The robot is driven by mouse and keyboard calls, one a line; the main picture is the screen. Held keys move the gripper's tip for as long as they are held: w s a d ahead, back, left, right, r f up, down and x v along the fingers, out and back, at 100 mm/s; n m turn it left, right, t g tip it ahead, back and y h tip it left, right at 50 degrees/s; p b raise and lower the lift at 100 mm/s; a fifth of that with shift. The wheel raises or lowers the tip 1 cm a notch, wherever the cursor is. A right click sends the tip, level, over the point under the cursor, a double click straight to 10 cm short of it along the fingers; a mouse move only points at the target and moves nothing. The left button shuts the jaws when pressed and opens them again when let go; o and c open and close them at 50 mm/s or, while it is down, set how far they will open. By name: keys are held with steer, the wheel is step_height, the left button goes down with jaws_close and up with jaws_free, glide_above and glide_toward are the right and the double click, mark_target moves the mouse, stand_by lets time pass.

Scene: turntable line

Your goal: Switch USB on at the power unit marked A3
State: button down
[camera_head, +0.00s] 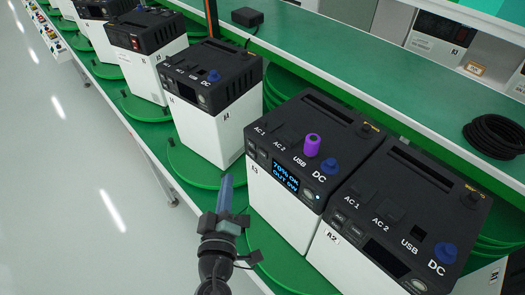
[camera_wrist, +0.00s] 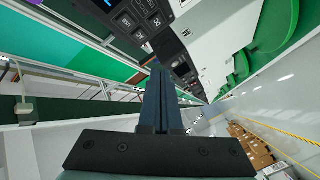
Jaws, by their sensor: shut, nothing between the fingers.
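The power unit marked A3 (camera_head: 283,215) is black-topped with a white body and stands mid-right in the head view. A purple cylinder (camera_head: 312,146) stands in the top at the USB label, with a blue knob (camera_head: 329,166) at DC. Small buttons (camera_head: 256,150) sit left of the display. In the wrist view, the panel buttons (camera_wrist: 138,22) show at the top. My gripper (camera_head: 225,185) is shut and empty, in front of and left of the unit, apart from it. It also shows in the wrist view (camera_wrist: 160,75).
Unit A2 (camera_head: 395,220) stands close on the right, its display dark. Another unit (camera_head: 210,80) stands further back on a green turntable (camera_head: 190,160). A coiled black cable (camera_head: 495,135) lies on the green shelf (camera_head: 350,75). The floor at left is clear.

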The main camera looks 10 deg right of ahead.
mark_target(258, 150)
steer(key=shift+w+d+p, duration=0.3)
steer(key=shift+w+d, duration=0.45)
steer(key=shift+d, duration=0.25)
steer(key=shift+w+d+p, duration=0.3)
steer(key=shift+w+d, duration=0.4)
steer(key=shift+d, duration=0.35)
steer(key=shift+w+d+p, duration=0.3)
steer(key=shift+w+d, duration=0.45)
steer(key=shift+d, duration=0.25)
steer(key=shift+w+d, duration=0.25)
steer(key=shift+d, duration=0.1)
steer(key=shift+w+d, duration=0.2)
steer(key=shift+d, duration=0.1)
stand_by(0.5)
steer(key=shift+s+a, duration=0.5)
steer(key=shift+a, duration=0.15)
steer(key=shift+s+a+b, duration=0.65)
steer(key=shift+s+a, duration=0.1)
steer(key=shift+a, duration=0.25)
steer(key=shift+s+a+b, duration=0.6)
steer(key=shift+s+a, duration=0.1)
steer(key=shift+a, duration=0.3)
